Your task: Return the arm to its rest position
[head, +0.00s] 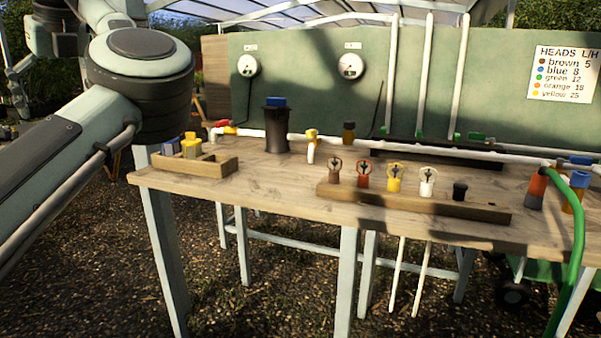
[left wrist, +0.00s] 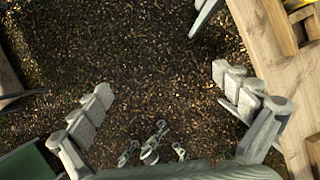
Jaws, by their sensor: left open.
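My left arm (head: 60,160) fills the left side of the head view, with a large round joint (head: 140,85) in front of the bench's left end. In the left wrist view my left gripper (left wrist: 162,84) is open, its two fingers wide apart with nothing between them. It hangs over the dark gravel floor (left wrist: 150,45), beside the wooden bench edge (left wrist: 262,55) at the right of that view. I cannot clearly make out the left gripper's fingers in the head view. My right arm and gripper are in neither view.
The wooden bench (head: 255,185) holds a small wooden box (head: 208,167) with blue and yellow pieces, a black canister (head: 277,128), and a rack (head: 420,205) of coloured sprinkler heads. A white pipe (head: 400,150) crosses it. A green hose (head: 577,260) hangs at the right.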

